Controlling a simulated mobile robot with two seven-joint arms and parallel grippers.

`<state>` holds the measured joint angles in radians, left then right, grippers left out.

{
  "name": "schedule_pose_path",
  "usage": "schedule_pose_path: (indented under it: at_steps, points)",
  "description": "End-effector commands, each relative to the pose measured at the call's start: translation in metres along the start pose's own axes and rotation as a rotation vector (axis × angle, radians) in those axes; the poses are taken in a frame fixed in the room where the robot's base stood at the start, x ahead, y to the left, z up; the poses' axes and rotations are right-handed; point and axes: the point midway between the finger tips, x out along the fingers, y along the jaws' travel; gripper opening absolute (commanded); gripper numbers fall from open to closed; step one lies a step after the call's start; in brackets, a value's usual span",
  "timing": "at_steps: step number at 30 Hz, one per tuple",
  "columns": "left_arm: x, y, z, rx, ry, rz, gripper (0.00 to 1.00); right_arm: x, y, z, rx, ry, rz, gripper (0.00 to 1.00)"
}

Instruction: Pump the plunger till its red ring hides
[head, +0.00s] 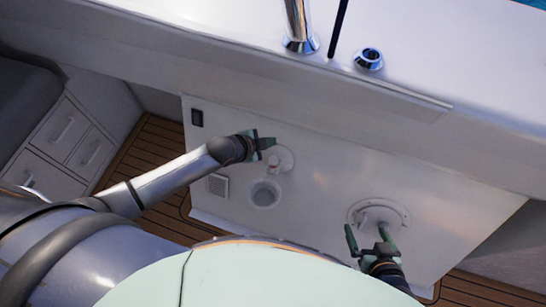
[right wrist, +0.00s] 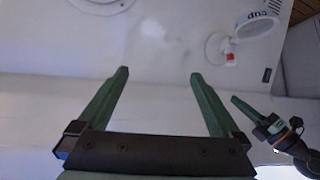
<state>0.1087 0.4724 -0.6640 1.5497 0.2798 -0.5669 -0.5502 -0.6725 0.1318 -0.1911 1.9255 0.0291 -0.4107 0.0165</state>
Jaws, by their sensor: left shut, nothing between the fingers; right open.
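The plunger (head: 283,158) is a small white fitting on the white hatch panel in the head view. In the right wrist view the plunger (right wrist: 217,46) shows a round white base and a red part (right wrist: 231,58) at its outer end. My left gripper (head: 268,142) is shut and empty, just beside the plunger's upper left in the head view; I cannot tell whether they touch. It also shows at lower right in the right wrist view (right wrist: 240,105). My right gripper (head: 369,236) is open and empty, in front of a round white fitting (head: 401,214).
A white cup holder (head: 264,194) sits just below the plunger in the panel. A black switch (head: 197,118) and a small vent grille (head: 217,185) lie to the left. A ledge with chrome fittings (head: 369,59) overhangs the panel. The panel between my grippers is clear.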

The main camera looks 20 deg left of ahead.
Motion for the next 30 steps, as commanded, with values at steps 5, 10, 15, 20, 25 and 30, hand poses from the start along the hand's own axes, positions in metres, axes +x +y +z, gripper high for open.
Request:
schedule_pose_path:
  at_steps: [5, 10, 15, 20, 25, 30]
  points:
    - [0.001, -0.001, 0.001, 0.008, -0.002, 0.001, 0.00, 0.000, -0.001, 0.000, 0.000, 0.000, -0.002, 1.00]
    - [0.001, -0.001, 0.001, 0.007, -0.002, 0.001, 0.00, 0.000, -0.001, 0.000, 0.000, 0.000, -0.002, 1.00]
    - [0.006, 0.003, 0.004, 0.006, -0.001, 0.001, 0.00, 0.005, -0.001, 0.006, 0.000, -0.002, -0.003, 1.00]
    - [0.019, 0.013, 0.014, 0.005, -0.001, 0.001, 0.00, 0.017, -0.007, 0.018, -0.001, -0.009, -0.019, 1.00]
    - [0.036, 0.025, 0.026, 0.006, 0.000, 0.000, 0.00, 0.035, -0.018, 0.021, -0.006, -0.008, -0.049, 1.00]
    - [0.049, 0.035, 0.036, 0.006, 0.000, 0.001, 0.00, 0.047, -0.028, 0.017, -0.017, 0.003, -0.076, 1.00]
